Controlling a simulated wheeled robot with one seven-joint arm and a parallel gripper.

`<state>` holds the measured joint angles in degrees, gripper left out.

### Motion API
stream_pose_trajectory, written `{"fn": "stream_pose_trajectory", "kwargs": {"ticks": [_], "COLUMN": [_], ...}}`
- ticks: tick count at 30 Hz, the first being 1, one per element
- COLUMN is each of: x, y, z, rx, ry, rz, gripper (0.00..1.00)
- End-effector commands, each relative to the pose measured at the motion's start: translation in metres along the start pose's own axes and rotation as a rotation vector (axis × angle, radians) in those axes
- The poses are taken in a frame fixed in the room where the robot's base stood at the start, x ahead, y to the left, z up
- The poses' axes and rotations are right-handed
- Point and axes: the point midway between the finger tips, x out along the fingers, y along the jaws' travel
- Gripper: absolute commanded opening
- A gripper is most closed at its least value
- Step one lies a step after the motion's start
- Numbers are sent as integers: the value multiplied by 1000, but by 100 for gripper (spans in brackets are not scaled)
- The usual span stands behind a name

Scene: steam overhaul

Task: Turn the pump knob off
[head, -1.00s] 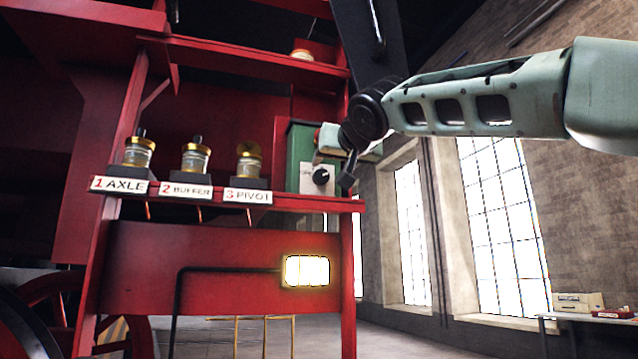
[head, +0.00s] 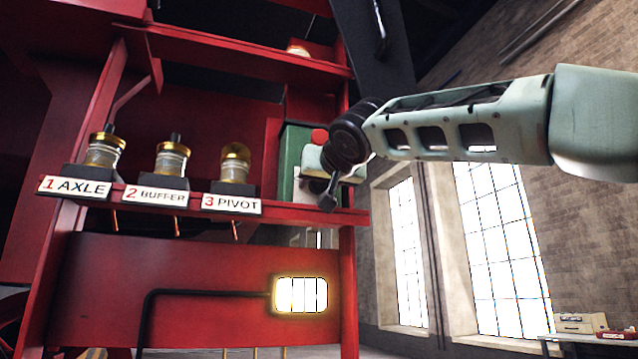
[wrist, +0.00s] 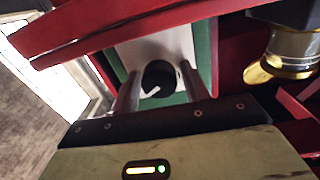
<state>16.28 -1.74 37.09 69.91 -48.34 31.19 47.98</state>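The pump is a green box (head: 292,150) with a pale front plate, standing at the right end of the red shelf. Its black round knob (wrist: 158,78) with a white pointer mark shows in the wrist view, on the pale plate. In the head view the knob is hidden behind my gripper and wrist. My gripper (wrist: 160,90) is open, with one finger on each side of the knob in the wrist view. Gaps show between knob and fingers, and nothing is held. I cannot tell whether the fingertips reach the knob's depth.
Three brass-topped glass oilers stand left of the pump, labelled axle (head: 104,153), buffer (head: 171,160) and pivot (head: 235,165). The red shelf edge (head: 300,212) runs close by my gripper. A glowing lamp (head: 300,295) sits below. Open room lies right.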

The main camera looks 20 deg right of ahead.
Motion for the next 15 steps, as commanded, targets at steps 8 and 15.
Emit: {"fn": "stream_pose_trajectory", "kwargs": {"ticks": [8,15], "x": [0,0], "y": [0,0], "z": [0,0], "rx": [-1,-50], "ry": [0,1], "rz": [0,0], "gripper": [11,11]}}
